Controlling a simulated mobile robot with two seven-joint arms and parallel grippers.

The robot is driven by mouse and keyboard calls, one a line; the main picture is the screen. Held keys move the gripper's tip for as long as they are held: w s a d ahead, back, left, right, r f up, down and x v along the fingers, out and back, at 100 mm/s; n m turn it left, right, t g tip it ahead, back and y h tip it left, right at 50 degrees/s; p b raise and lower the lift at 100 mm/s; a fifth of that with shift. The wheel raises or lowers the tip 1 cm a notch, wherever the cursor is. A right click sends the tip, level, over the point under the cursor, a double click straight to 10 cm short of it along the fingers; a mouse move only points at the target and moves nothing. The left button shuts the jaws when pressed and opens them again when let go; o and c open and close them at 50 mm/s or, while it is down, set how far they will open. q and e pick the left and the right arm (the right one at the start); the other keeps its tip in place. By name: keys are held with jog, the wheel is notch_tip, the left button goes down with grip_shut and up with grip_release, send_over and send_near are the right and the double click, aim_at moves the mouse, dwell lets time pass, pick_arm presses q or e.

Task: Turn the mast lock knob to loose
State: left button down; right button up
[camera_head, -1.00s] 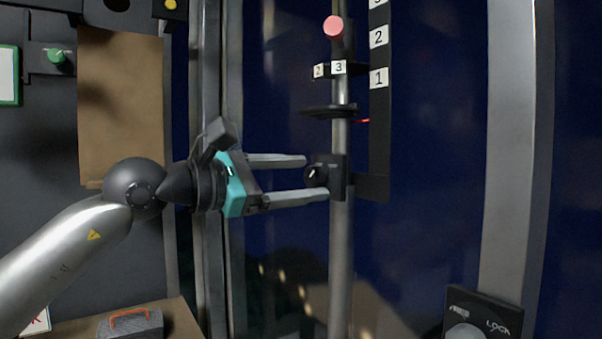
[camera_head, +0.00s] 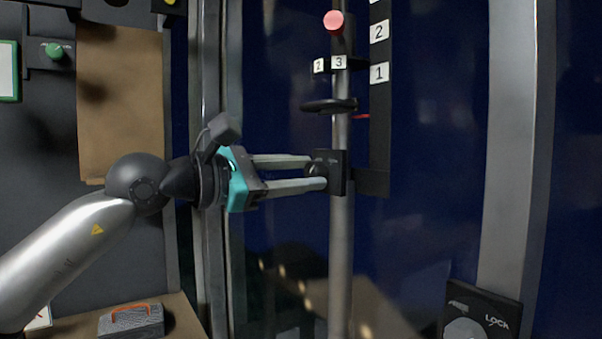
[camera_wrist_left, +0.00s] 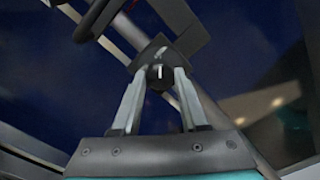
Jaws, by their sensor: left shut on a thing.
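The mast lock knob (camera_head: 317,171) is a small dark knob on a black block (camera_head: 336,173) fixed to the grey upright mast (camera_head: 340,240). My left gripper (camera_head: 322,172) reaches in from the left, with one finger above and one below the knob in the head view. In the left wrist view the knob (camera_wrist_left: 158,72) shows a white pointer line and sits between the two fingertips (camera_wrist_left: 158,78), which are shut on it. The fingers partly hide the knob in the head view, and its scale is too small to read. My right gripper is not in view.
Above the block, the mast carries a dark disc (camera_head: 329,105), number tags (camera_head: 338,62) and a pink ball (camera_head: 334,22). A numbered black strip (camera_head: 379,110) stands close to its right. A LOCK panel (camera_head: 480,312) is at lower right. A grey post (camera_head: 212,270) stands left.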

pick_arm(q)
jog(key=shift+n, duration=0.3)
jog(key=n+b, duration=0.1)
jog(key=n, duration=0.2)
jog(key=shift+f+n+b, duration=0.1)
jog(key=shift+n+b, duration=0.2)
jog(key=shift+b, duration=0.05)
jog(key=n+b, duration=0.1)
jog(key=n, duration=0.3)
jog(key=shift+n, duration=0.3)
jog(key=n, duration=0.4)
jog(key=shift+n, duration=2.5)
jog(key=shift+c, duration=2.1)
grip_release()
jog(key=shift+a, duration=0.1)
